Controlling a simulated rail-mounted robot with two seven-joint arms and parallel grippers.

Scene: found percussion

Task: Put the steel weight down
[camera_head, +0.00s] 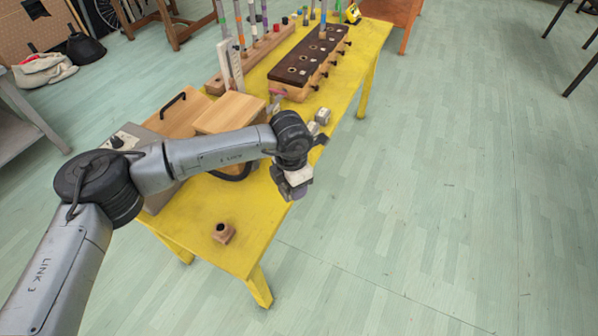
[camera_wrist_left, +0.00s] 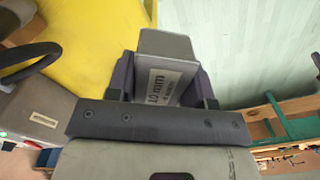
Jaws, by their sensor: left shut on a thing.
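The steel weight (camera_wrist_left: 167,62) is a grey metal block with a pale label ending in "mm" in the left wrist view. My left gripper (camera_wrist_left: 163,88) is shut on it, with a dark finger on either side. In the head view my left gripper (camera_head: 297,182) is at the right edge of the yellow table (camera_head: 254,205). The fingers and held weight cannot be made out clearly there. Whether the weight touches the table cannot be told. My right gripper is in neither view.
Two small grey blocks (camera_head: 323,116) sit beyond my wrist near the table's right edge. A wooden box (camera_head: 228,112) and a dark-topped rack (camera_head: 310,57) stand behind. A small wooden block with a dark hole (camera_head: 223,233) is at the front. The table around it is clear.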

